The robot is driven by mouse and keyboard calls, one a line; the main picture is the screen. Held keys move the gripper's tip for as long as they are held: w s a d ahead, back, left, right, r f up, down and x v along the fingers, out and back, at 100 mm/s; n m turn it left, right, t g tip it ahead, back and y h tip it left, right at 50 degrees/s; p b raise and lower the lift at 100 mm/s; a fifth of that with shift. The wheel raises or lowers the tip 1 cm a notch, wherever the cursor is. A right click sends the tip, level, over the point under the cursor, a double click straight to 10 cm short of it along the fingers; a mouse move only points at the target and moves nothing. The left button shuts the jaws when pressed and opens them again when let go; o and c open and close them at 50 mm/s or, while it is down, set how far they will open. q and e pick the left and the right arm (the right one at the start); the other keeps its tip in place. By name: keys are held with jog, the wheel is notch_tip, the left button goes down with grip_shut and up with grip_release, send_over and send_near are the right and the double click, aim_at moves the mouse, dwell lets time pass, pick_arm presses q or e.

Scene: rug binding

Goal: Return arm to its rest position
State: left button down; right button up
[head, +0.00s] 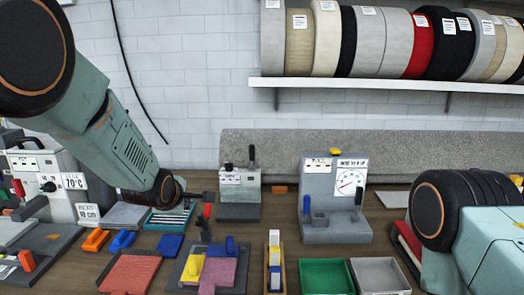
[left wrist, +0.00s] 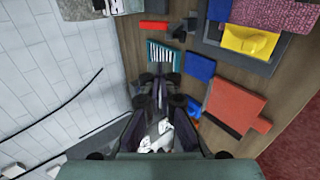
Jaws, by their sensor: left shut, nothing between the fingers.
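My left arm comes in from the upper left in the head view, over the left part of the bench. My left gripper (head: 203,196) points to the right above the teal slotted tray (head: 168,218). In the left wrist view the fingers of my left gripper (left wrist: 160,82) are close together with nothing held between them. The teal tray (left wrist: 164,57) shows just beyond the fingertips there. My right arm shows at the right edge of the head view, but its gripper is out of view.
A machine marked 70 °C (head: 60,185) stands at the left. A gauge machine (head: 336,212) and a smaller grey device (head: 239,195) stand at the back. Red block (head: 131,272), yellow block (head: 193,268), green tray (head: 326,277) and grey tray (head: 379,277) fill the front. Rolls (head: 368,42) line a shelf.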

pick_arm(q)
jog(key=s+a+f+m+g+b, duration=0.1)
jog(key=s+f+m+g+b, duration=0.15)
jog(key=s+f+m, duration=0.85)
jog(key=s+a+f+m+g+b, duration=0.15)
jog(key=s+f+m+b, duration=0.25)
jog(key=s+f, duration=0.75)
jog(key=s+f+m+g+b, duration=0.1)
jog(key=s+f+g+b, duration=0.2)
jog(key=s+f, duration=0.8)
jog(key=s+a+f+m+g+b, duration=0.1)
jog(key=s+f+g+b, duration=0.2)
jog(key=s+f+b, duration=0.3)
jog(key=s+f, duration=0.5)
jog(key=s, duration=0.5)
jog(key=shift+f, duration=0.25)
jog(key=shift+a, duration=0.1)
jog(key=shift+w, duration=0.1)
